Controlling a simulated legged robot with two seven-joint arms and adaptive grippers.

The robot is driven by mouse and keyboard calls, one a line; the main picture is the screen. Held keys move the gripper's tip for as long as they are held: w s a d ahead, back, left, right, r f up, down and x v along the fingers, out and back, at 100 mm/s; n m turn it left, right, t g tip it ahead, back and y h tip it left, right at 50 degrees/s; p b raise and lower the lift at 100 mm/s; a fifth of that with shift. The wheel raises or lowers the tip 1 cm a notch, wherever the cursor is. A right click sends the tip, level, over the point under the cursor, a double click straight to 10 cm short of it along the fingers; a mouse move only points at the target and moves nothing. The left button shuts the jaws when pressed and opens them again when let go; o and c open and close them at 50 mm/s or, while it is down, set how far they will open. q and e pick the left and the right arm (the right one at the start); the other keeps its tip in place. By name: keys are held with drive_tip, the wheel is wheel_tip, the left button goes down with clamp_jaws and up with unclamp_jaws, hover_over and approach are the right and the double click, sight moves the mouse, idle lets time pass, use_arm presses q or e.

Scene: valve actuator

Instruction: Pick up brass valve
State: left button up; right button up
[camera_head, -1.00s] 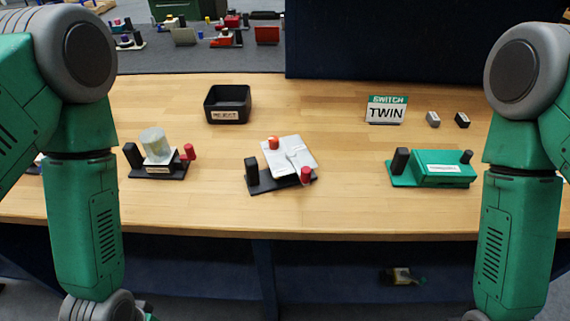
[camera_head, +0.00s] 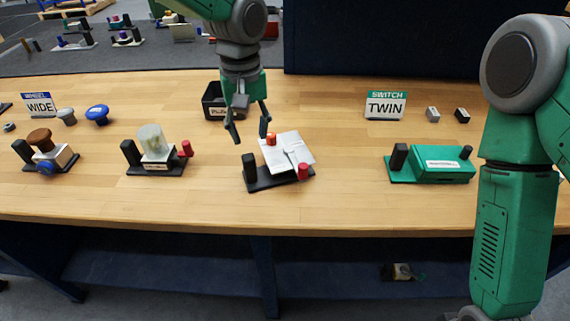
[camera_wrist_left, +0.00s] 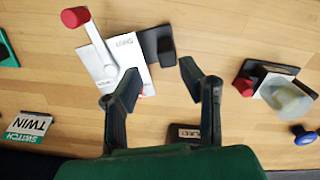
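No thing on the table is clearly a brass valve. A small brass-and-dark item (camera_head: 402,271) with a green end lies on the lower shelf under the table; it is too small to identify surely. My left gripper (camera_head: 249,128) is open and empty above the table, behind and left of a white-plated fixture (camera_head: 292,151) with red knobs and a black post. In the left wrist view, the open fingers (camera_wrist_left: 160,75) point toward that fixture (camera_wrist_left: 120,52), with nothing visible between them. My right gripper is out of view; only the right arm shows.
A black bin (camera_head: 212,101) stands behind my left gripper. A clear-cylinder fixture (camera_head: 153,142) and a brown-knobbed one (camera_head: 42,142) are left; a green box fixture (camera_head: 443,163) is right. A TWIN sign (camera_head: 386,106) stands behind it. The table's front strip is clear.

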sight(252, 157)
use_arm(q)
drive_tip(key=shift+w+a+r, duration=0.15)
drive_tip(key=shift+w+a, duration=0.5)
drive_tip(key=shift+a, duration=0.2)
drive_tip(key=f, duration=0.5)
drive_tip(key=shift+w+a+f, duration=0.1)
drive_tip(key=shift+a+f, duration=0.1)
drive_tip(key=shift+a, duration=0.1)
drive_tip(key=shift+d+f, duration=0.2)
drive_tip(key=shift+d, duration=0.1)
drive_tip(key=f, duration=0.1)
drive_tip(key=d+f, duration=0.1)
drive_tip(key=f, duration=0.1)
drive_tip(key=shift+d, duration=0.15)
drive_tip(key=shift+a+f, duration=0.25)
drive_tip(key=shift+f, duration=0.25)
drive_tip(key=shift+a+f, duration=0.2)
drive_tip(key=shift+f, duration=0.3)
drive_tip(key=shift+w+a+f, duration=0.2)
drive_tip(key=shift+a+f, duration=0.05)
drive_tip(key=shift+a, duration=0.15)
drive_tip(key=shift+d+r, duration=0.1)
drive_tip(key=shift+d, duration=0.15)
clamp_jaws()
drive_tip(key=shift+d+r, duration=0.15)
drive_tip(key=shift+d, duration=0.1)
